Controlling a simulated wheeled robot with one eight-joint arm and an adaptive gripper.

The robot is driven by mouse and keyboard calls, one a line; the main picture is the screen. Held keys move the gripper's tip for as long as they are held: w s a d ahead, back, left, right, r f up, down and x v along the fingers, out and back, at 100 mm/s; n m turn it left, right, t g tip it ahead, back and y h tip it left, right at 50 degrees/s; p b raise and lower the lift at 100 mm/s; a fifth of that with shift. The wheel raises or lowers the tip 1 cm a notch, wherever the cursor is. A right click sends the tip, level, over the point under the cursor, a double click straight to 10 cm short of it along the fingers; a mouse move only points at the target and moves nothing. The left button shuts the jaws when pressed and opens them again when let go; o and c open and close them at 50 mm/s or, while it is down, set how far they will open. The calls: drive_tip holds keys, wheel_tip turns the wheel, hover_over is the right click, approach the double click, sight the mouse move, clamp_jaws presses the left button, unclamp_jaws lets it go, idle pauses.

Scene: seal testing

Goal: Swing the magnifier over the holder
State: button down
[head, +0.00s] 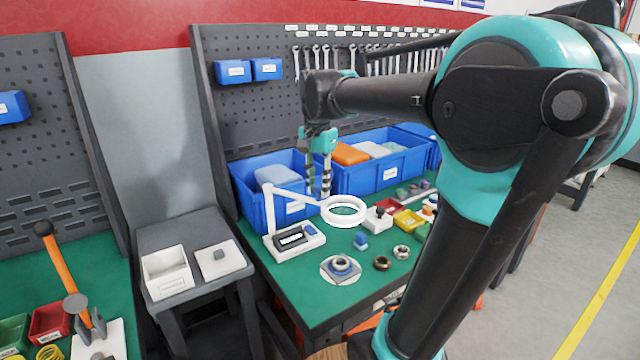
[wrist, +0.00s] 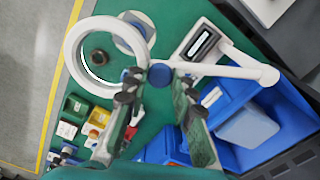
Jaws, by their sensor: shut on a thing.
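The magnifier is a white ring (head: 343,222) on a jointed white arm (head: 293,191), rising from a white base with a dark display (head: 290,239). In the wrist view the magnifier rim partly covers the holder (wrist: 130,27).
Blue bins (head: 245,200) line the back of the bench under a pegboard. A grey side table (head: 180,225) stands at left.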

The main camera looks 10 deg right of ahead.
sight(318, 190)
drive_tip(key=shift+s, duration=0.15)
drive_tip(key=c, duration=1.3)
unclamp_jaws()
drive_tip(key=shift+a, duration=0.1)
drive_tip(key=shift+o, duration=0.2)
drive_tip(key=shift+r, duration=0.15)
wheel_tip(318, 190, up, 12)
